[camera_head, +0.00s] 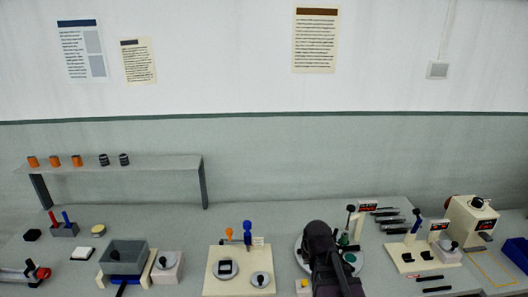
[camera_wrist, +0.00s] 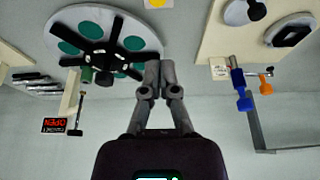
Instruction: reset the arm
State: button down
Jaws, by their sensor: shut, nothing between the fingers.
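My gripper (camera_wrist: 158,75) shows in the wrist view with its two grey fingers together and nothing between them. Its tips appear beside the edge of a round pale disc (camera_wrist: 60,23) with green pads and a black spoked piece on it. Whether they touch it I cannot tell. In the head view my dark arm stands at the lower middle right, in front of the same disc (camera_head: 299,245), and covers much of it. The fingers cannot be made out in the head view.
A cream board (camera_head: 213,268) with dials and orange and blue handles stands left of my arm. A lever board (camera_head: 393,258) and a cream machine (camera_head: 468,220) stand to the right. A shelf (camera_head: 140,165) with small spools is at the back left. Space above the table looks clear.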

jog(key=s+a+f+g+b, duration=0.1)
jog(key=s+f+g, duration=0.1)
jog(key=s, duration=0.7)
jog(key=shift+s+f+g, duration=0.25)
jog(key=shift+f+g, duration=0.05)
jog(key=shift+g, duration=0.6)
jog(key=c, duration=1.4)
grip_release()
